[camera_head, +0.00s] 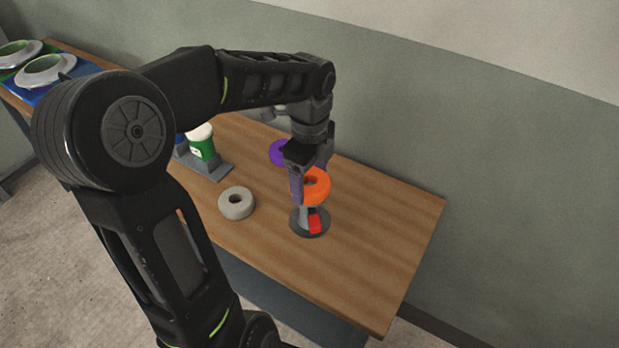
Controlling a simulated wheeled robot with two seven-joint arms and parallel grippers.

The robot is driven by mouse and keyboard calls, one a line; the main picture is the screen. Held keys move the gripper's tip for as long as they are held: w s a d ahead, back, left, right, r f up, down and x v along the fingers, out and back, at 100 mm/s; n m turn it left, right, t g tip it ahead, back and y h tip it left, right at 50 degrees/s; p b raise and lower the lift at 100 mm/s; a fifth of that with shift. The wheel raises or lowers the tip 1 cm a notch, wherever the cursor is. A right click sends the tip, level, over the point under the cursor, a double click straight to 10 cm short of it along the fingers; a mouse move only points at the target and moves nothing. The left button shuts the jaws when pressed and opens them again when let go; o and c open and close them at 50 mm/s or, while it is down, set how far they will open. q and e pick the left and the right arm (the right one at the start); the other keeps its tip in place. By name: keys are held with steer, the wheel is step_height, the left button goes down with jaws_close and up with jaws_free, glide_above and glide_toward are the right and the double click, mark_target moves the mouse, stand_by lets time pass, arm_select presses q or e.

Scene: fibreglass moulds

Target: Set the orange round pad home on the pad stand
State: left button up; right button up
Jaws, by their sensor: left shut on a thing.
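The orange round pad (318,187) is a ring held in my left gripper (305,190), whose dark fingers are shut on it. The pad is over the pad stand (299,226), which has a dark round base, a grey post and a red part at its front. The pad and the fingers hide the top of the stand, so I cannot tell whether the pad touches it. My right gripper is not in view.
A grey ring (237,203) lies on the wooden table (375,235) left of the stand. A purple ring (277,153) is partly hidden behind my gripper. A green container (202,147) stands on a grey holder further left. The table's right end is clear.

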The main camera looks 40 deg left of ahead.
mark_target(310, 184)
arm_select(q)
steer(key=o, duration=0.9)
steer(key=shift+s+f, duration=0.15)
steer(key=shift+f, duration=0.2)
steer(key=o, duration=0.3)
steer(key=shift+o, duration=1.2)
steer(key=shift+r, duration=0.1)
steer(key=shift+w, duration=0.2)
steer(key=shift+r+b, duration=0.3)
steer(key=shift+r, duration=3.6)
